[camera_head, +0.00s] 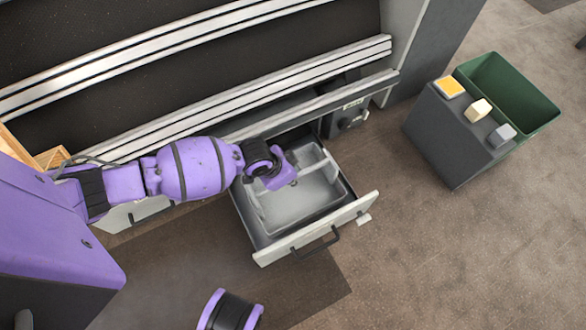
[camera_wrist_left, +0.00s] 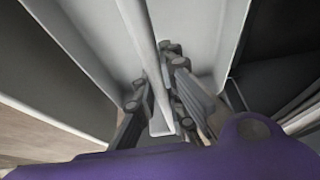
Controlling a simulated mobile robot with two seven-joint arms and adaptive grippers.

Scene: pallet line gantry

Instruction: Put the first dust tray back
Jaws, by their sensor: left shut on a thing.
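A pale grey dust tray (camera_head: 303,205) sits inside the pulled-out drawer (camera_head: 290,245); it looks empty apart from a crossbar. I cannot tell in the head view whether it rests on the drawer's floor. My left gripper (camera_head: 284,178) reaches over the tray's left side, its fingertips hidden beneath its purple body. In the left wrist view, its dark fingers (camera_wrist_left: 158,76) are shut on the tray's light crossbar (camera_wrist_left: 142,35), one on each side. The pale tray floor and walls show around it. My right gripper is not in view.
A dark stand (camera_head: 445,145) with yellow, cream and grey blocks on top stands at right, beside a green bin (camera_head: 515,95). Pale rails (camera_head: 270,85) run behind the drawer. A wooden crate (camera_head: 50,157) is at far left. The floor right of the drawer is clear.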

